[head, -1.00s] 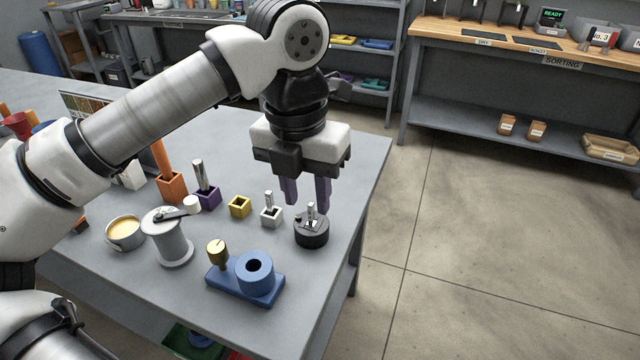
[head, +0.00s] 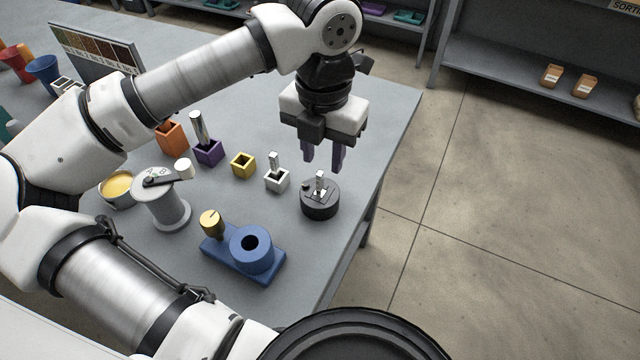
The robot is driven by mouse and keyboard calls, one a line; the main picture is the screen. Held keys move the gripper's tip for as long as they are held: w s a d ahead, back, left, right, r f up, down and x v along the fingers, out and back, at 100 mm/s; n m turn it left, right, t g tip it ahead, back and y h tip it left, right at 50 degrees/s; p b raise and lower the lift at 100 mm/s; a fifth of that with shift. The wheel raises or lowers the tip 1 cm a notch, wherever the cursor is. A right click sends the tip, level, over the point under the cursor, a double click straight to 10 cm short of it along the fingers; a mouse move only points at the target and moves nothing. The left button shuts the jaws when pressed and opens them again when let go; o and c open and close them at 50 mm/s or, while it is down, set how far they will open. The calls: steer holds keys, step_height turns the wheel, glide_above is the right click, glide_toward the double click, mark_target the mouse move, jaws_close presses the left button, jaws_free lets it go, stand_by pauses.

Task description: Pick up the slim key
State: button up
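Which piece is the slim key is not certain. One upright silver key (head: 320,184) stands in a round black holder (head: 320,207) near the table's right edge. A second silver key (head: 276,164) stands in a small white square holder (head: 277,185) just left of it. My gripper (head: 322,167) points down with its two purple fingers apart and nothing between them. It appears close above or behind the key in the black holder; exact depth and contact cannot be told.
A silver rod stands in a purple holder (head: 208,155); a yellow holder (head: 243,166) is empty. A grey post with a crank (head: 163,203), a tin (head: 117,188) and a blue fixture (head: 247,253) stand on the grey table. Bare floor (head: 500,220) lies to the right.

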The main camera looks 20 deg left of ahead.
mark_target(320, 173)
steer(key=shift+a+f+p, duration=0.2)
steer(key=shift+f+p, duration=0.4)
steer(key=shift+f, duration=2.4)
jaws_close()
